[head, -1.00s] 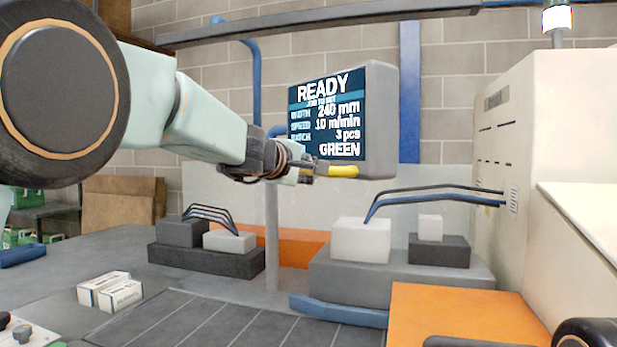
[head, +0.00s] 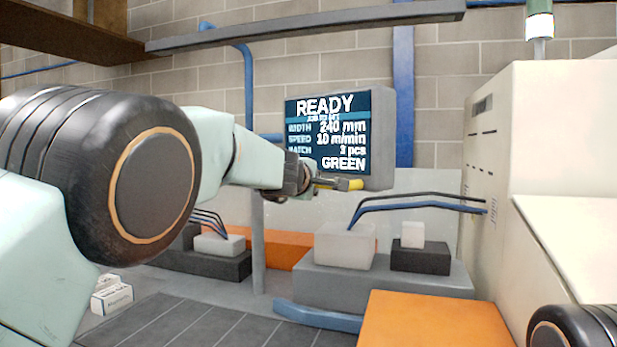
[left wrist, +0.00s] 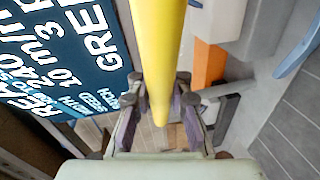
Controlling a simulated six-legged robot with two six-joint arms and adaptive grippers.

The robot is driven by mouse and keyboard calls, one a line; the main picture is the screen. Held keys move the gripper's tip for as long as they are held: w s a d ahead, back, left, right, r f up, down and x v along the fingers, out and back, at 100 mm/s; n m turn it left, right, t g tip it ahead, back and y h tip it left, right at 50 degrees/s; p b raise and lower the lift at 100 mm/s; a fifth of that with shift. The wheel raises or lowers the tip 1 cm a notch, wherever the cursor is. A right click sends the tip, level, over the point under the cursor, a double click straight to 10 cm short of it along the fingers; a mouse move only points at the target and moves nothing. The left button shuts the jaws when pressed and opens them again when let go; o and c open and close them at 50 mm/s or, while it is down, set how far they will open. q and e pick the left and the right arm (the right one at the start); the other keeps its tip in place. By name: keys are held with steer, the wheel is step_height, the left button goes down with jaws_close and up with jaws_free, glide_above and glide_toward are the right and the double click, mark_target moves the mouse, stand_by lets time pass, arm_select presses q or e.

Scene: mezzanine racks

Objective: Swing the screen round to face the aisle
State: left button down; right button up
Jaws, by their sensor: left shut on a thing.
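The screen (head: 328,133) is a grey box on a post, with a dark blue face reading READY, 240 mm, 10 m/min and GREEN. Its face is turned largely toward me in the head view. A yellow handle (head: 350,184) sticks out along its lower edge. My left gripper (head: 318,185) is at this handle. In the left wrist view the yellow handle (left wrist: 159,60) runs between the fingers of the left gripper (left wrist: 159,115), which is shut on it. The screen face (left wrist: 65,55) is beside it there. A dark rounded part of my right arm shows at the lower right; its gripper is out of view.
A cream machine cabinet (head: 490,170) stands at the right. Below the screen are grey blocks with cables (head: 345,246), a blue curved bar (head: 318,316) and an orange panel (head: 430,320). White boxes (head: 111,293) lie at the lower left. A grey beam (head: 300,27) crosses above.

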arm_select(q)
steer(key=shift+w+d+r, duration=0.1)
steer(key=shift+d+r, duration=0.2)
steer(key=shift+d, duration=0.15)
steer(key=c, duration=1.7)
jaws_free()
steer(key=o, duration=0.5)
steer(key=shift+s, duration=0.25)
steer(key=shift+w+f, duration=0.1)
steer(key=shift+a, duration=0.1)
